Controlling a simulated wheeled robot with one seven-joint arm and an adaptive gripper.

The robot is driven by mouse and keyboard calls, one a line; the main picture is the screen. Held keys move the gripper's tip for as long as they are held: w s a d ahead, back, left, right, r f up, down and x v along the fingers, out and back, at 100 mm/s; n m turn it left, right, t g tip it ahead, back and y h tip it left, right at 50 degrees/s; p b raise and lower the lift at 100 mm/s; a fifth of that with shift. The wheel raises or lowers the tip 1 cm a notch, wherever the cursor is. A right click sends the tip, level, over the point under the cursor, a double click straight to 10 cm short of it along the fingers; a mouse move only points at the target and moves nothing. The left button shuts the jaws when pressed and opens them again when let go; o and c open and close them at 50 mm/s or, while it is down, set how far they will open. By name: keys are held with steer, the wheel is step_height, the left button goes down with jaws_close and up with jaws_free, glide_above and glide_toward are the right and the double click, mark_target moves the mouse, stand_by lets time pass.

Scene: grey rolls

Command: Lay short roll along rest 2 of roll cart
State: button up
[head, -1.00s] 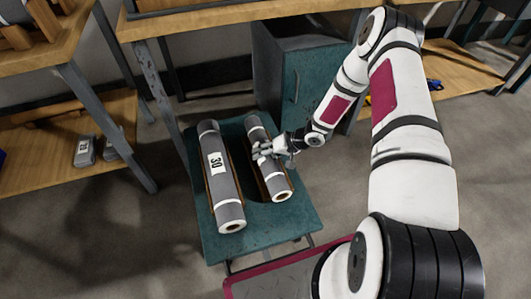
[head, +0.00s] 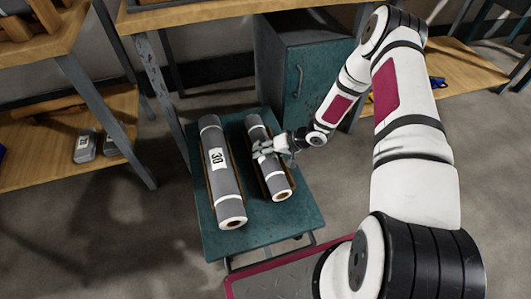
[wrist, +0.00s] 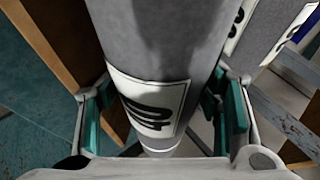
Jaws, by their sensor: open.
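The roll cart (head: 262,233) has a teal top with two grey, white-banded rolls side by side on wooden rests. The slightly shorter right roll (head: 278,182) lies along the right-hand rest (head: 263,184). The longer left roll (head: 224,190), labelled 30, lies along the other rest. My gripper (head: 266,150) is at the middle of the right roll. In the wrist view my open gripper (wrist: 163,115) has a teal-padded finger on each side of this roll (wrist: 155,45), whose white label faces the camera. Whether the pads touch it is unclear. Rest numbers cannot be read.
A teal cabinet (head: 303,75) stands behind the cart. The left roll is close beside my gripper. Floor is clear right of the cart.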

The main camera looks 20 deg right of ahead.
steer(key=v, duration=1.1)
steer(key=shift+d+r, duration=0.2)
steer(key=shift+d, duration=0.1)
steer(key=shift+r, duration=0.1)
